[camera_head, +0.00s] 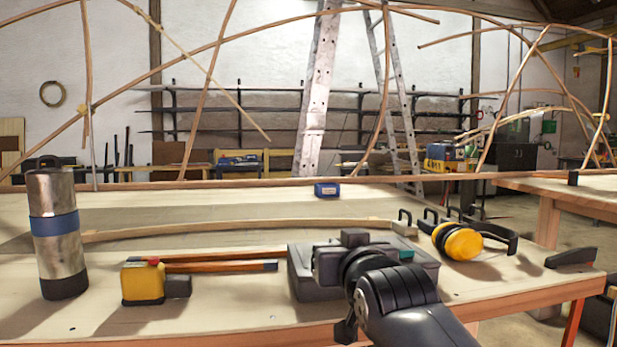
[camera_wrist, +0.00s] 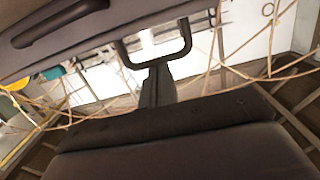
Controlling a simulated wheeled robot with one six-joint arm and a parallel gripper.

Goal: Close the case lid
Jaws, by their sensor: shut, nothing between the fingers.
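The case (camera_head: 298,277) is a low dark grey box near the front of the workbench, partly hidden behind my arm. My gripper (camera_head: 327,264) is at the case, over its left part in the head view, and is shut and empty. I cannot tell whether it touches the case. In the wrist view a grey panel with a dark handle (camera_wrist: 60,22) fills the upper left; it looks like part of the case. Dark parts fill the bottom of that view, with a post and a U-shaped bar at the centre. How far the lid stands open is not clear.
Yellow earmuffs (camera_head: 463,242) lie right of the case. A long bent lath (camera_head: 235,228) lies behind. A small blue box (camera_head: 327,190) stands farther back.

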